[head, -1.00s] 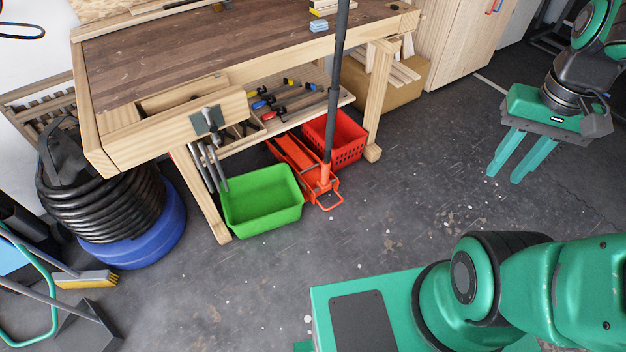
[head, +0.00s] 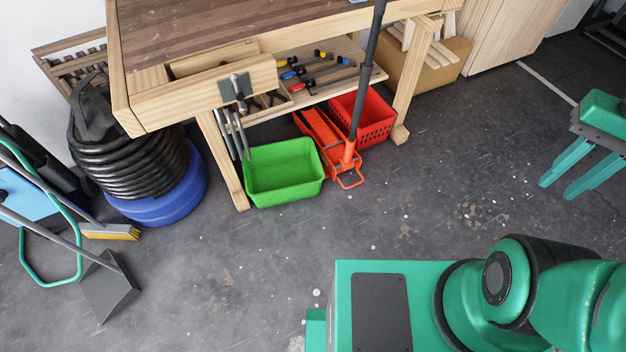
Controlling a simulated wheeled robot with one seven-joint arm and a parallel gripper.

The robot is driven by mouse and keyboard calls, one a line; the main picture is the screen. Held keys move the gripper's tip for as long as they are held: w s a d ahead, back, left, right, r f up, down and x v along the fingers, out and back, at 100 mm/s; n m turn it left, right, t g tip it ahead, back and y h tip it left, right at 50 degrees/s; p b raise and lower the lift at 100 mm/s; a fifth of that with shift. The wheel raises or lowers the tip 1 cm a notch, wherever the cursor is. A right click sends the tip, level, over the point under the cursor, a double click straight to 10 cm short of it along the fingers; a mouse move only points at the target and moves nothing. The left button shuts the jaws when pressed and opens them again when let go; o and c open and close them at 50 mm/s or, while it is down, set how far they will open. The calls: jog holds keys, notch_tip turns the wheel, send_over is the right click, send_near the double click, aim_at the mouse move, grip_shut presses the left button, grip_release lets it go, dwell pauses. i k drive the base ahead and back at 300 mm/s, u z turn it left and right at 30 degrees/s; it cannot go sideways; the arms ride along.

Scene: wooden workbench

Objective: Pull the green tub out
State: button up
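The green tub (head: 284,189) is an open, rectangular, empty-looking container. It stands upright on the floor under the front edge of the workbench, just right of the bench's front left leg. My gripper (head: 582,176) is at the right edge of the head view, with two long green fingers spread apart and a gap between them. Nothing shows between the fingers. It is in the air, well to the right of the tub and apart from it.
An orange floor jack (head: 324,144) with a tall dark handle stands close to the tub's right, before a red basket (head: 367,120). Bench leg (head: 222,160) and hanging tools (head: 234,135) are at its left. A hose on a blue drum (head: 160,204) stands further left. Floor in front is clear.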

aim_at(280, 173)
jog(key=z, duration=2.8)
jog(key=k, duration=1.6)
jog(key=u, duration=2.55)
